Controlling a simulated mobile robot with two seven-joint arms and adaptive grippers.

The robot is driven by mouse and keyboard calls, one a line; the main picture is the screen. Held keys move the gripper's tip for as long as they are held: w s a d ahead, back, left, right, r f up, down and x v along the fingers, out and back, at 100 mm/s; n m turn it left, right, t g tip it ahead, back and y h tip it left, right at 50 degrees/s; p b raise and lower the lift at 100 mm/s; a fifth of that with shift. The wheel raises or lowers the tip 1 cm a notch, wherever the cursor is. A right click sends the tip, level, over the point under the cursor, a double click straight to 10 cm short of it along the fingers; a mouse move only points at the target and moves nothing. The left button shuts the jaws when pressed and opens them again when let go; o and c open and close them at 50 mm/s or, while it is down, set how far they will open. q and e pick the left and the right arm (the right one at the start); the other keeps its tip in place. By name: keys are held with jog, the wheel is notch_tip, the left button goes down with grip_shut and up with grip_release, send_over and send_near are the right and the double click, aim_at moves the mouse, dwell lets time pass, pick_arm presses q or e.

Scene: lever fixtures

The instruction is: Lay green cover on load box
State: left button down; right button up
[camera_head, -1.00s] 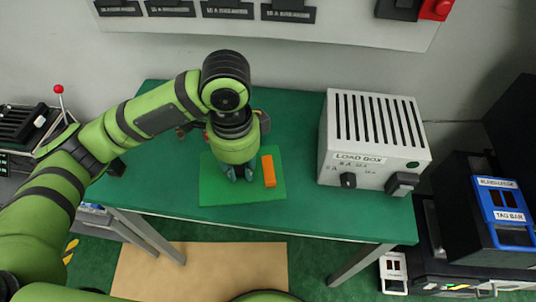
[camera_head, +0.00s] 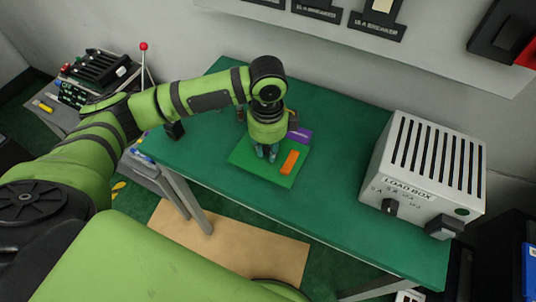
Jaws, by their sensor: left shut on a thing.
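The green cover (camera_head: 246,153) is a flat bright green sheet over the green table, left of the load box. An orange strip (camera_head: 290,162) is on its right part. My left gripper (camera_head: 267,153) points down and is shut on the green cover near its middle, beside the orange strip. I cannot tell whether the cover touches the table. The load box (camera_head: 405,175) is a pale box with a slotted top, at the table's right end. Its top is bare. My right gripper is out of view.
A purple item (camera_head: 300,135) shows behind the cover, partly hidden by my arm. The green table (camera_head: 335,205) is clear between cover and load box. Black equipment with a red-knobbed lever (camera_head: 144,47) stands at left. Labelled black fixtures (camera_head: 377,25) are on the back wall.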

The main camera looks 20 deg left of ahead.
aim_at(268, 155)
pick_arm(q)
jog(key=shift+f+p, duration=0.4)
jog(key=shift+f, duration=1.65)
jog(key=shift+f, duration=0.1)
jog(key=c, duration=1.1)
grip_release()
jog(key=shift+o, duration=0.2)
